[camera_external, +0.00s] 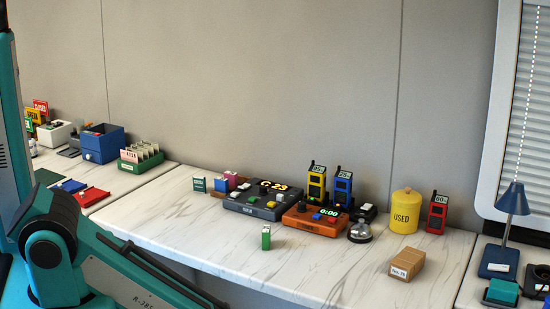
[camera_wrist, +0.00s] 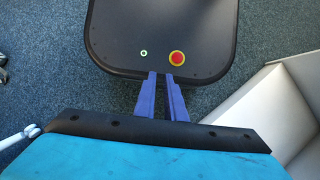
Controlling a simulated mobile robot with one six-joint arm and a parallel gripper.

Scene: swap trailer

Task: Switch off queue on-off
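The dark grey queue box (camera_external: 255,201) stands on the white marbled counter, left of the orange timer box. Its lit display reads "C 23", and several coloured buttons and a dark round knob sit on its top. Which part is the on-off switch is too small to tell. My gripper (camera_wrist: 160,74) shows only in the wrist view. Its two blue fingers have a narrow gap between them and hold nothing. They point over my own dark base panel with a red button, away from the counter. The gripper is out of the external view.
An orange timer box (camera_external: 315,219) reading "0:00" stands beside the queue box. A silver bell (camera_external: 360,232), yellow "USED" canister (camera_external: 405,213) and cardboard box (camera_external: 407,264) are further right. A small green box (camera_external: 266,237) stands in front. The counter's front (camera_external: 300,275) is mostly clear.

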